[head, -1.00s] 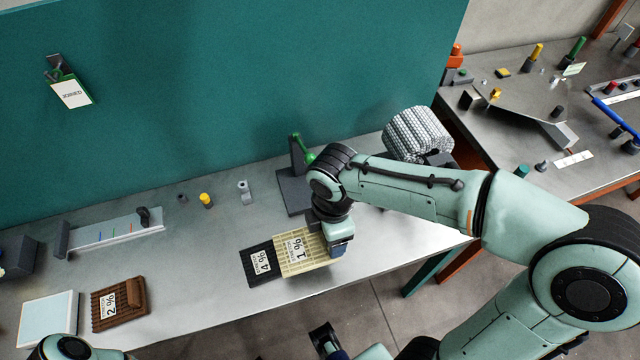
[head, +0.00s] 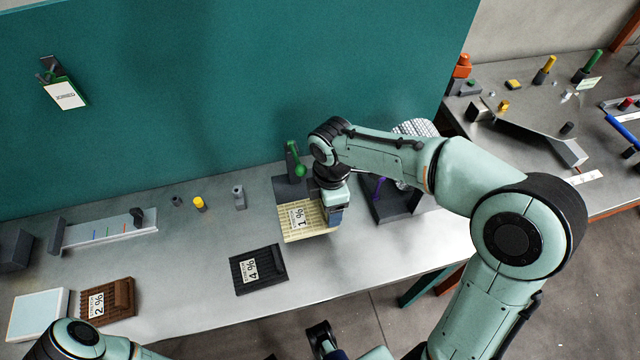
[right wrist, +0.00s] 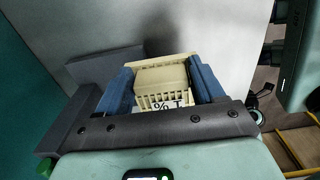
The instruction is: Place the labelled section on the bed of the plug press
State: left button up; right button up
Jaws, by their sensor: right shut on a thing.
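My right gripper (head: 333,212) is shut on a cream slotted section (head: 300,228) labelled 1 %. The section also shows between the blue fingers in the right wrist view (right wrist: 163,84). It is at the front edge of a grey stand with a green lever (head: 299,168); I cannot tell whether it touches the stand or the table. A second grey stand with a purple lever (head: 379,188) is to its right, partly hidden by my right arm. I cannot tell which stand is the plug press.
A black section labelled 4 % (head: 258,270) and a brown one labelled 2 % (head: 107,300) lie on the metal table. A pale square block (head: 38,315), a ruled rail (head: 100,232) and small cylinders stand to the left.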

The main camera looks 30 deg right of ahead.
jog(key=w, duration=0.2)
jog(key=w+d, duration=0.1)
jog(key=w, duration=0.1)
jog(key=w+p, duration=0.1)
jog(key=w, duration=0.2)
jog(key=shift+d, duration=0.35)
jog(key=shift+f, duration=1.75)
jog(key=shift+f+b, duration=0.2)
jog(key=shift+b, duration=0.1)
jog(key=o, duration=1.2)
jog(key=shift+r, duration=0.1)
notch_tip(320, 180, up, 12)
jog(key=p, duration=0.2)
jog(key=shift+r, duration=0.1)
